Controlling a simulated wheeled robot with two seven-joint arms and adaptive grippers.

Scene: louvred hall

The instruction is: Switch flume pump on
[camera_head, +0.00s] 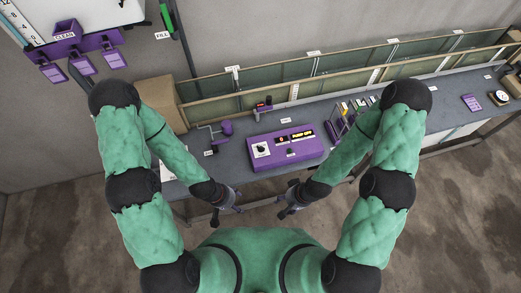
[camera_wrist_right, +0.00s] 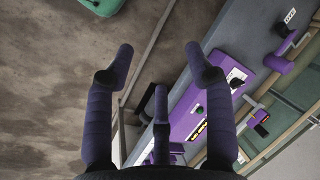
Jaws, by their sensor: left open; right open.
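A purple control box (camera_head: 285,150) sits on the grey bench at the middle of the head view. In the right wrist view the box (camera_wrist_right: 206,112) lies beyond my fingers, tilted in the picture. My left gripper (camera_head: 229,211) is open and empty, in front of the bench edge, left of the box. My right gripper (camera_head: 287,206) is open and empty in front of the box; it also shows in the wrist view (camera_wrist_right: 157,65).
A long glass-sided flume (camera_head: 340,72) runs along the back of the bench. A purple cranked fitting (camera_head: 224,129) stands left of the box. A rack of tools (camera_head: 340,126) stands to its right, partly behind my right arm. A purple keypad (camera_head: 471,103) lies farther right.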

